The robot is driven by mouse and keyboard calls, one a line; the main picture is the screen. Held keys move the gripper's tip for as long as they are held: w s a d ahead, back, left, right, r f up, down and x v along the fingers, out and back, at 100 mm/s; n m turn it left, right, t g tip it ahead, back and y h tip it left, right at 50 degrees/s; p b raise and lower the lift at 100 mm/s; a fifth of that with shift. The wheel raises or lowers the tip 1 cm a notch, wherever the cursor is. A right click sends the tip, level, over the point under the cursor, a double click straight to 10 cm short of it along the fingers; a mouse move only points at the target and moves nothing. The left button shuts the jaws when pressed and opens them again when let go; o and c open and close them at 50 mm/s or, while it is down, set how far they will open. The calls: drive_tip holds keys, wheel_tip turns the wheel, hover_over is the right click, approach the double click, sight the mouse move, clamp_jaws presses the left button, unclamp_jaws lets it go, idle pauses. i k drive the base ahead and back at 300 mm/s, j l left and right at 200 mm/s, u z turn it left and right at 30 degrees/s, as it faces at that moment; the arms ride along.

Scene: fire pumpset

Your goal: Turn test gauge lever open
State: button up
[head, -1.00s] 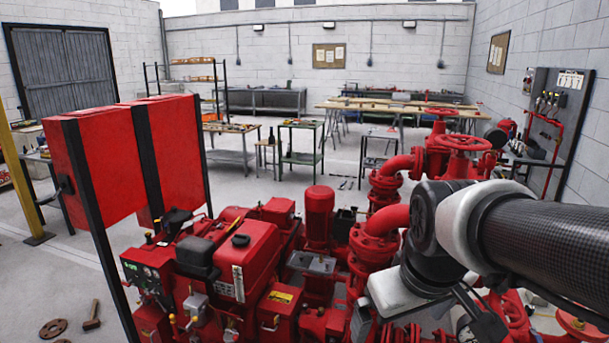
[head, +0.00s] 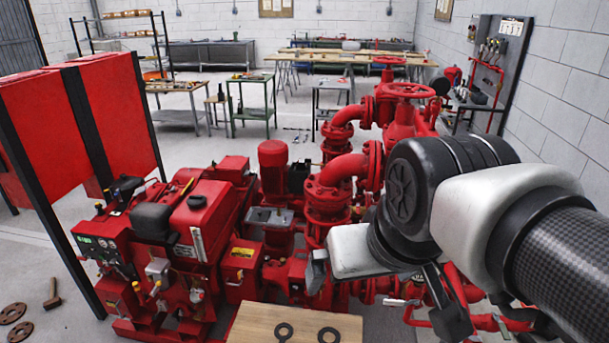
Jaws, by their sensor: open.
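The red pumpset (head: 272,200) fills the middle of the head view, with an engine at left and pipes and valves at right. A small pale lever-like handle (head: 402,302) lies along a red pipe at lower right. I cannot tell whether it is the test gauge lever. My gripper (head: 317,272) hangs in front of the pump piping, left of that handle. It is open, and I see nothing held in it. My wrist hides part of the pipework behind it.
A wooden surface (head: 262,325) with two dark rings stands at the bottom edge. Red valve handwheels (head: 409,91) rise behind my arm. A red panel (head: 38,125) on black posts stands at left. Workbenches line the back, with open floor before them.

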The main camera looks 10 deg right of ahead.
sight(386, 302)
drive_tip(key=z, duration=0.8)
drive_tip(key=k+l+u, duration=0.2)
drive_tip(key=i+l+z, duration=0.15)
drive_tip(key=u, duration=0.15)
drive_tip(key=k+j, duration=0.1)
drive_tip(key=j, duration=0.15)
